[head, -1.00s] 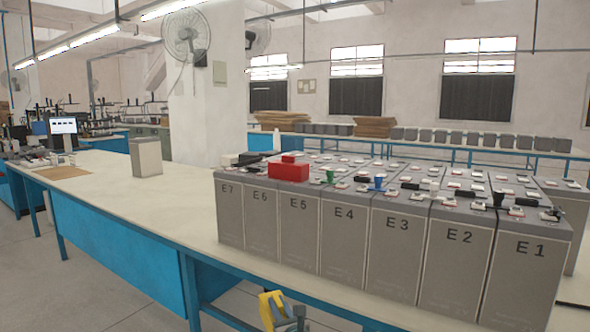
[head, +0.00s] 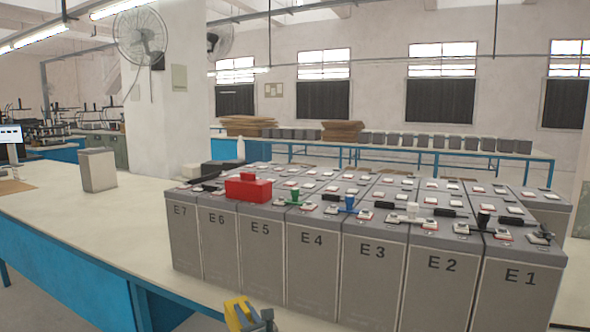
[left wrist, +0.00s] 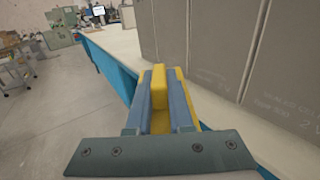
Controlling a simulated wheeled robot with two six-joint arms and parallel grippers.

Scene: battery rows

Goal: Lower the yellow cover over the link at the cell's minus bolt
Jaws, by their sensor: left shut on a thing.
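My left gripper (head: 250,318) is at the bottom of the head view, in front of the battery row and below the cell tops. It is shut on the yellow cover (head: 237,309). In the left wrist view the yellow cover (left wrist: 159,92) sits between the two blue-grey fingers (left wrist: 160,105). The battery cells (head: 320,262), labelled E1 to E7 along the front, stand on the bench with bolts and black links on top. I cannot tell which bolt the task means. My right gripper is not in view.
A red box (head: 248,188) sits on the cells near E5 and E6.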

